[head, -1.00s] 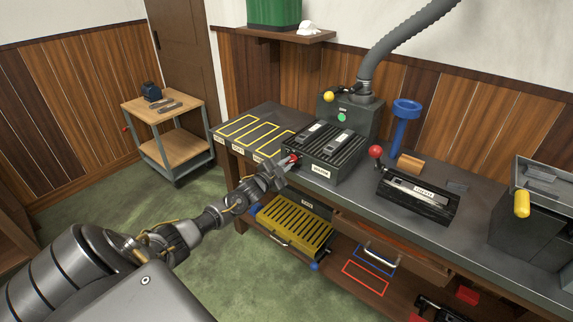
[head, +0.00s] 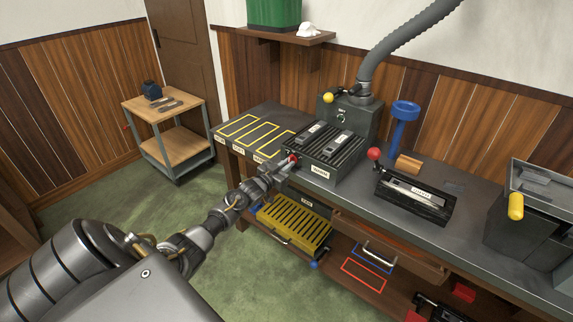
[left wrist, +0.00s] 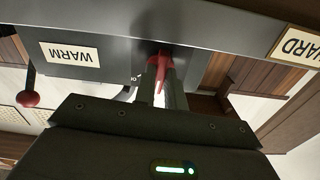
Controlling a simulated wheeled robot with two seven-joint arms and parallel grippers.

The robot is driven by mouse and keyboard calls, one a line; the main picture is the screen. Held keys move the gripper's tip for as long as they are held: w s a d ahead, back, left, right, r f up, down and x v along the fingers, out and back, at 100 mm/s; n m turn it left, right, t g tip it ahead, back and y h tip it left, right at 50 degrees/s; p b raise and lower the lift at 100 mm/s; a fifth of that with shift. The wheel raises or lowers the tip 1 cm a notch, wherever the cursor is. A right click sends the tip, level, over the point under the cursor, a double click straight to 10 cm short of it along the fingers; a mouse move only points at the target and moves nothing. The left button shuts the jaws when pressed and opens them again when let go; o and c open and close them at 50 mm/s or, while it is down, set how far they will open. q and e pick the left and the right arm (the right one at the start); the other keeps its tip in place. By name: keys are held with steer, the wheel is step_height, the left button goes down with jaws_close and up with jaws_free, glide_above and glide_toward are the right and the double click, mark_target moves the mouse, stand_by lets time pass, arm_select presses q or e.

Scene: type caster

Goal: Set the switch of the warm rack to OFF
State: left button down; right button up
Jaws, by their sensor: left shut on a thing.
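The warm rack (head: 325,150) is a dark slatted block on the bench, with two labelled pieces lying on top. Its WARM label shows in the left wrist view (left wrist: 70,53). The red switch (head: 293,159) sits at the rack's front left corner; it also shows in the left wrist view (left wrist: 160,70). My left gripper (head: 286,164) is at this corner with its fingers shut on the red switch. The fingers partly hide the switch, and its marking beside them is too small to read fully. My right gripper is not in view.
Behind the rack stands a grey box (head: 364,122) with a hose and a yellow-knobbed lever. To the right are a red-knobbed black fixture (head: 412,200) and a blue funnel-topped post (head: 400,125). A yellow slotted tray (head: 292,229) is below the bench. Yellow outlined slots (head: 240,127) at left are empty.

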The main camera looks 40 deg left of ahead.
arm_select(q)
steer(key=shift+d+f+n, duration=0.1)
steer(key=shift+f+n, duration=0.05)
steer(key=shift+n, duration=0.25)
steer(key=c, duration=1.5)
jaws_free()
steer(key=shift+o, duration=0.2)
steer(key=s, duration=1.1)
steer(key=shift+w+d, duration=0.1)
